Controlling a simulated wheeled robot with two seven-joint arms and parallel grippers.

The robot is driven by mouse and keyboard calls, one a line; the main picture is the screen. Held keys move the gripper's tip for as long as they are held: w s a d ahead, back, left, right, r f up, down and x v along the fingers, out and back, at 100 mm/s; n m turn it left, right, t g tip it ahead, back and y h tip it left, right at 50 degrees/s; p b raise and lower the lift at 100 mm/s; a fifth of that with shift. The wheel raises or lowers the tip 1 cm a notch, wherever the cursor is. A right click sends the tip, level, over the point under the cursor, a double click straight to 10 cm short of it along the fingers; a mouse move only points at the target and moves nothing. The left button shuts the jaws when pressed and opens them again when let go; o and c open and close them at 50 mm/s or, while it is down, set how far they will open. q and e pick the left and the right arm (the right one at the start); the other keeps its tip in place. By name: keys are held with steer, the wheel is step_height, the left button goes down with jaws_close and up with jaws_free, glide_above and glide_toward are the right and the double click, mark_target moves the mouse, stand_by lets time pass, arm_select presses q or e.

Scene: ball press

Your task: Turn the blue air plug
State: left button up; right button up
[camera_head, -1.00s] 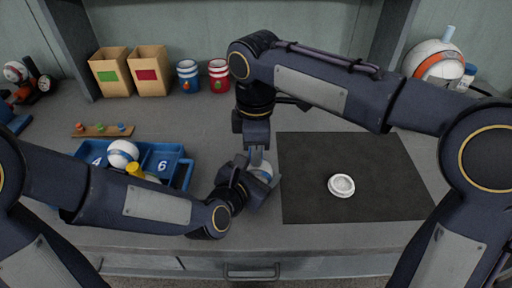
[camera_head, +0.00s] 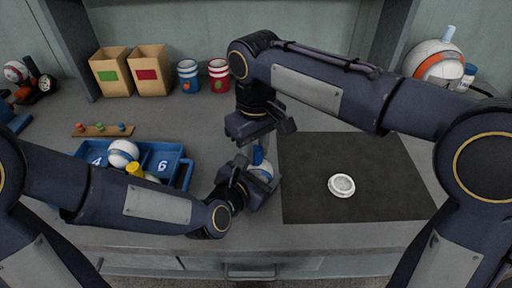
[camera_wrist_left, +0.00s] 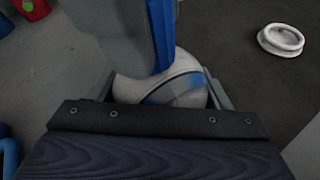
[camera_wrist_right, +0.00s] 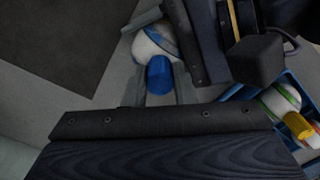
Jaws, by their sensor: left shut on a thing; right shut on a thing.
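A white and blue ball (camera_head: 264,170) is held between the fingers of my left gripper (camera_head: 258,177), at the left edge of the black mat. In the left wrist view the ball (camera_wrist_left: 182,88) sits between both fingers, partly hidden. The blue air plug (camera_head: 257,155) sticks up from the ball. In the right wrist view the plug (camera_wrist_right: 159,75) lies between the fingertips of my right gripper (camera_wrist_right: 160,93), which is shut on it from above. The plug's joint with the ball is hard to see.
A blue tray (camera_head: 184,172) with numbered slots holds balls, one with a yellow plug (camera_head: 134,169). A round white stand (camera_head: 341,185) lies on the black mat (camera_head: 310,205). Boxes and two cups (camera_head: 188,76) stand at the back. My two arms are close together above the ball.

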mark_target(256, 149)
arm_select(q)
steer(key=shift+s+a+f, duration=0.1)
steer(key=shift+f, duration=0.25)
arm_select(e)
steer(key=shift+r+m, duration=0.25)
steer(key=shift+m, duration=1.15)
steer(key=o, duration=0.6)
arm_select(q)
steer(key=shift+r, duration=0.1)
arm_select(e)
steer(key=o, duration=0.4)
steer(key=shift+f, duration=0.1)
arm_select(q)
steer(key=shift+r, duration=0.1)
steer(key=shift+r, duration=0.1)
arm_select(e)
step_height(256, 149, up, 12)
